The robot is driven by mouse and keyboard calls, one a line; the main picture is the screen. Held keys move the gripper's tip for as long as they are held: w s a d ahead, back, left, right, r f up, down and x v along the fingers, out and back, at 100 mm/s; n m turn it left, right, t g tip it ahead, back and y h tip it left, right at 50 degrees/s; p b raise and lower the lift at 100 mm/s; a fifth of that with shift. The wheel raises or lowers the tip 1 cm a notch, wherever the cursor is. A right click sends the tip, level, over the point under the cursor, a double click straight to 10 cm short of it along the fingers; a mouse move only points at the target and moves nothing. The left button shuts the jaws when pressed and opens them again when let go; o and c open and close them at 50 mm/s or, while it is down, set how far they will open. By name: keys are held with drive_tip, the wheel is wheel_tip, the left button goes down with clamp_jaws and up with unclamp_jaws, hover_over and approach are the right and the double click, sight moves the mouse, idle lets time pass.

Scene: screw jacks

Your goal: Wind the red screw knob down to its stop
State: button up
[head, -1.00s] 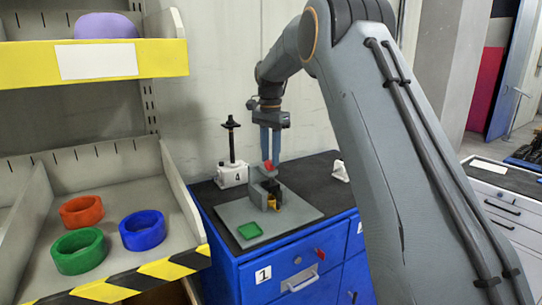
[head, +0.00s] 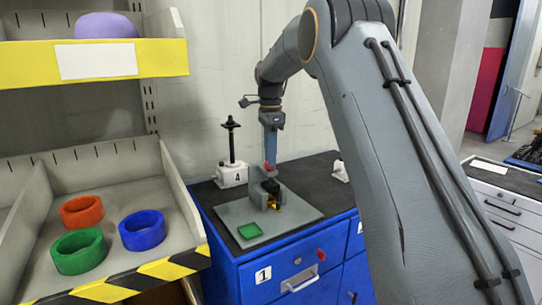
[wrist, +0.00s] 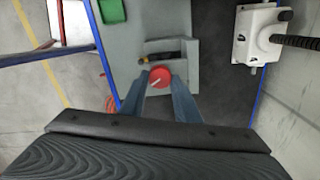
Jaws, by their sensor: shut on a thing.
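The red screw knob (wrist: 160,78) is between the two fingertips of my gripper (wrist: 159,84) in the wrist view, with a pale pointer line on its top. My gripper is shut on the knob from above. The fixture stands on a grey plate (head: 300,213) on the blue cabinet. A small yellow-brown part (head: 274,205) sits low in the fixture. The screw below the knob is hidden.
A green square tray (head: 250,231) lies on the plate's front left. A white jack with a black screw (head: 232,172) stands behind left of the fixture. A shelf with red, green and blue rings (head: 142,230) is at left.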

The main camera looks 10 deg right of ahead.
drive_tip(key=shift+w+a+r, duration=0.1)
drive_tip(key=shift+r, duration=0.15)
drive_tip(key=o, duration=1)
drive_tip(key=shift+o, duration=0.2)
drive_tip(key=shift+f, duration=0.15)
wheel_tip(320, 180, up, 8)
drive_tip(key=b, duration=0.3)
